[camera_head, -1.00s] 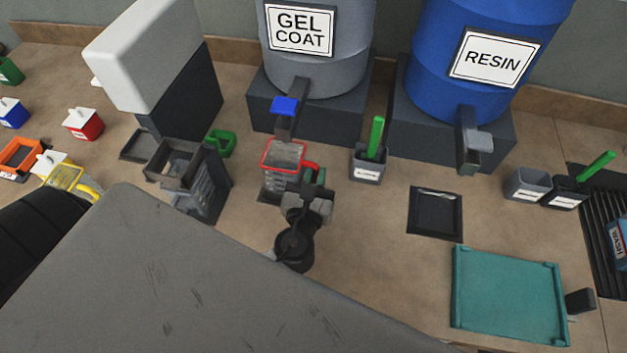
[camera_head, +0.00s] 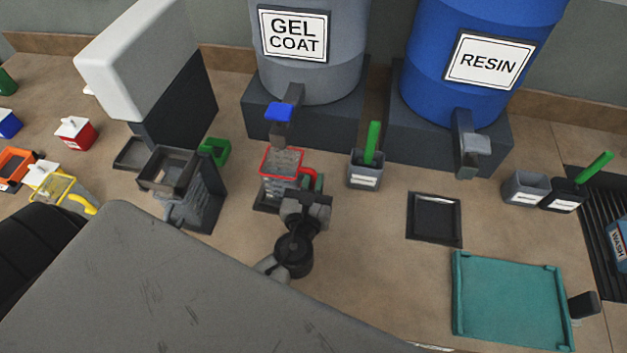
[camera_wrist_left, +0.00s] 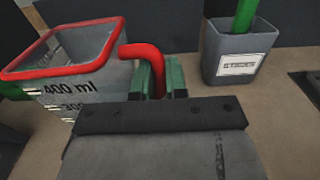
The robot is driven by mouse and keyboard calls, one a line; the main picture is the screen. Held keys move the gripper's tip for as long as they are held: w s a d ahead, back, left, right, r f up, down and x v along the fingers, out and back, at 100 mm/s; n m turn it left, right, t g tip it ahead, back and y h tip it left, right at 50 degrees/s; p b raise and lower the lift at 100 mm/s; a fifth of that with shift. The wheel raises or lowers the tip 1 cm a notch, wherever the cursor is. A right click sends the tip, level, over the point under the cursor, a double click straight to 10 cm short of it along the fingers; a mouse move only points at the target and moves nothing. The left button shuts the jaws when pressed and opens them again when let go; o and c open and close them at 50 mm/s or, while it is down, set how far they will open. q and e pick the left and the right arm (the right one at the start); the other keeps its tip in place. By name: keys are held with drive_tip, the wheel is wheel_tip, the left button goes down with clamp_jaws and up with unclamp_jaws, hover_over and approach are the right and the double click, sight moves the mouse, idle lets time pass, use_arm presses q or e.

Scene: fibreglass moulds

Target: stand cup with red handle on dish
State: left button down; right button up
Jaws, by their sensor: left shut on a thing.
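The clear measuring cup (camera_head: 279,187) with a red rim and red handle is upright below the blue-handled gel coat tap. My left gripper (camera_head: 311,184) is shut on its red handle. The wrist view shows the green finger pads (camera_wrist_left: 161,78) around the handle of the cup (camera_wrist_left: 85,58), whose side has "400 ml" marks. A dark square plate (camera_head: 260,208) shows by the cup's base; I cannot tell if they touch. A dark, shallow square dish (camera_head: 435,219) lies empty to the right. My right gripper is out of view.
A grey pot (camera_head: 364,175) with a green-handled tool stands right of the cup. The grey gel coat drum (camera_head: 310,70) and blue resin drum (camera_head: 478,95) stand behind. A teal tray (camera_head: 512,300) lies at front right. A dark stand (camera_head: 205,200) is left.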

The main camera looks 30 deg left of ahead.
use_arm(q)
drive_tip(key=shift+f, duration=0.25)
drive_tip(key=c, duration=1.1)
unclamp_jaws()
